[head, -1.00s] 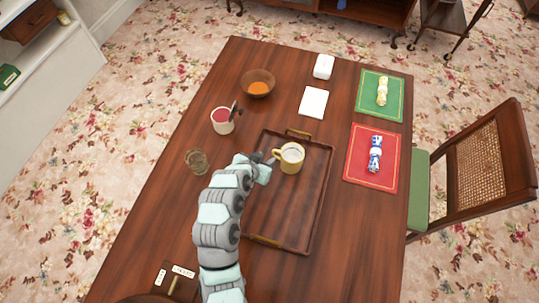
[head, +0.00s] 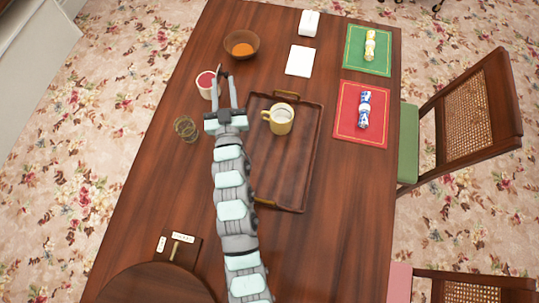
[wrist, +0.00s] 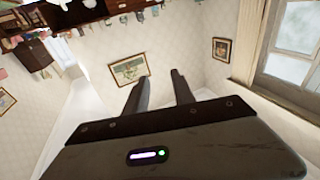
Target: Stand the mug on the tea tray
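The yellow mug (head: 280,118) stands upright on the brown wooden tea tray (head: 290,175), towards its far end, with its handle to the left. The mug's inside looks pale. My gripper (head: 225,83) is left of the mug and apart from it, near the tray's far left corner and beside the white pot with red contents (head: 206,86). In the wrist view my gripper (wrist: 160,76) shows two separate fingers with nothing between them. The wrist view faces the room's walls and shows neither mug nor tray.
An orange-filled wooden bowl (head: 241,45) stands at the far left, and a wire coil (head: 186,128) lies left of my arm. Red (head: 348,130) and green (head: 353,66) mats with rolled napkins lie to the right.

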